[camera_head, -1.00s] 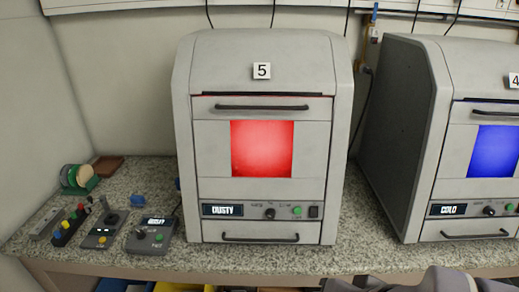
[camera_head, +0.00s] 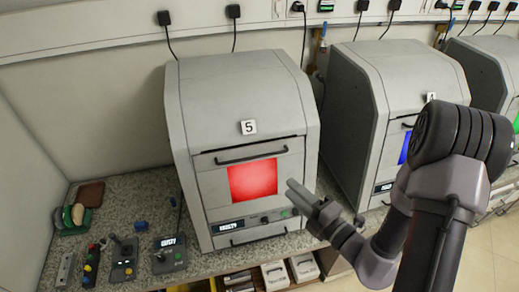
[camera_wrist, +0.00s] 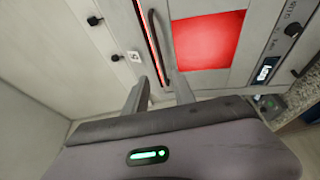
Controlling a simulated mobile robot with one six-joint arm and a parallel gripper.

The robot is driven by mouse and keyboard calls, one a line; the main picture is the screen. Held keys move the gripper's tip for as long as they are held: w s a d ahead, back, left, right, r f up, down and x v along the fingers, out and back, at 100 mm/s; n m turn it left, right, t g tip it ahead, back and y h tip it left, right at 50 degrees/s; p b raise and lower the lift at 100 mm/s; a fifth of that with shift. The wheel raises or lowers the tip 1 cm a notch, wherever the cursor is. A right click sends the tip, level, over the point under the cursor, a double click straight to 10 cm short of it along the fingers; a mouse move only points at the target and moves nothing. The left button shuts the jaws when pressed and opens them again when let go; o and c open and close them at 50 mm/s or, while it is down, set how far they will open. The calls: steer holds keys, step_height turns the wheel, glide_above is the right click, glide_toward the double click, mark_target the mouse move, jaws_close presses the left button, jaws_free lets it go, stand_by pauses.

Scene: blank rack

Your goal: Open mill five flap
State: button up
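Mill five (camera_head: 243,95) is a grey cabinet with a "5" label (camera_head: 248,127), a glowing red window (camera_head: 253,180) and a small display. My gripper (camera_head: 293,190) is in front of the mill's right side, right of the window and lower in the picture than the handle. In the wrist view my gripper (camera_wrist: 158,92) has its two fingers apart and empty. The handle (camera_wrist: 166,45) appears ahead, roughly in line with the gap between them.
Mill four (camera_head: 395,75), with a blue window, stands to the right behind my arm. A lower drawer handle (camera_head: 258,238) is under the mill's control panel.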

steer(key=p+x, duration=0.2)
steer(key=x, duration=1.3)
steer(key=shift+a, duration=0.35)
steer(key=shift+f, duration=0.1)
jaws_close()
